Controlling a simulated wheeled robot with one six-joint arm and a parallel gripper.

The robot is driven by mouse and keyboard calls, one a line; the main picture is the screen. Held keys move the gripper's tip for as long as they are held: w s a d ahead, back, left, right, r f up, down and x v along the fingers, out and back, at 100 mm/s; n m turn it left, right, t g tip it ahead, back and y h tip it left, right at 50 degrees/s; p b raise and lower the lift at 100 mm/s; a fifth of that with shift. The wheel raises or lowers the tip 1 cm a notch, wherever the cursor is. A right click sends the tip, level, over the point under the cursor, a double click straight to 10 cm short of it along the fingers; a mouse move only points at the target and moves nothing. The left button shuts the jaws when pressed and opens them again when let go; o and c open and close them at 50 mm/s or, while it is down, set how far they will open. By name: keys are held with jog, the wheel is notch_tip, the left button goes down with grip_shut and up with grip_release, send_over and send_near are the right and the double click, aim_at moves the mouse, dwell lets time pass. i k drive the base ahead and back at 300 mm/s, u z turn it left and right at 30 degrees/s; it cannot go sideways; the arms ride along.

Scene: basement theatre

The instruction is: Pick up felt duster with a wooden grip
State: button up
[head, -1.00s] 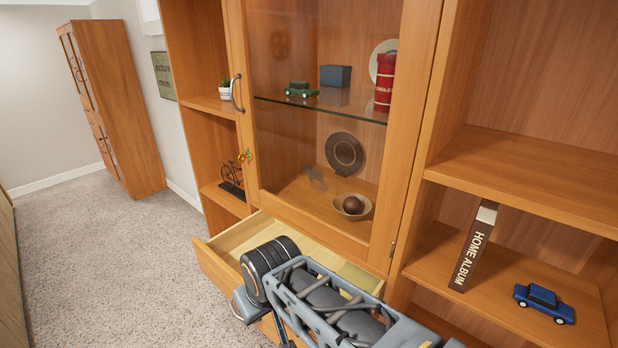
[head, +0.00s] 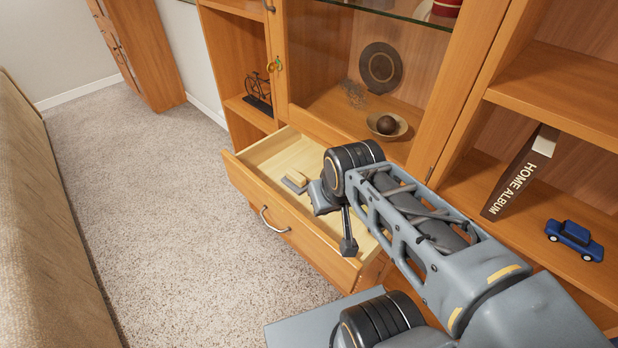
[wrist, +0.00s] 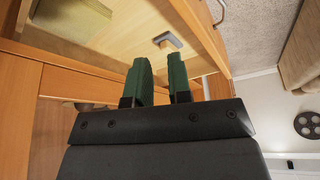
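The felt duster (head: 296,181) lies in the open drawer (head: 262,207), near its left end in the head view. It has a grey felt base and a pale wooden grip on top. In the wrist view the duster (wrist: 168,41) shows small on the drawer floor, beyond my fingertips. My gripper (wrist: 159,62) has two green fingers standing apart with nothing between them. It is over the drawer and apart from the duster. In the head view my arm covers the right part of the drawer.
A yellowish flat thing (wrist: 76,20) lies elsewhere in the drawer. The glass-door cabinet stands behind the drawer, with a bowl (head: 387,125) inside. Open shelves at the right hold an album (head: 520,172) and a blue toy car (head: 574,240). Carpet (head: 150,200) is clear at the left.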

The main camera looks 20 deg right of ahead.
aim_at(296, 182)
jog(key=u, duration=0.05)
jog(key=k, duration=0.5)
jog(key=u, duration=1.55)
jog(key=i, duration=1.75)
jog(key=z, duration=2.75)
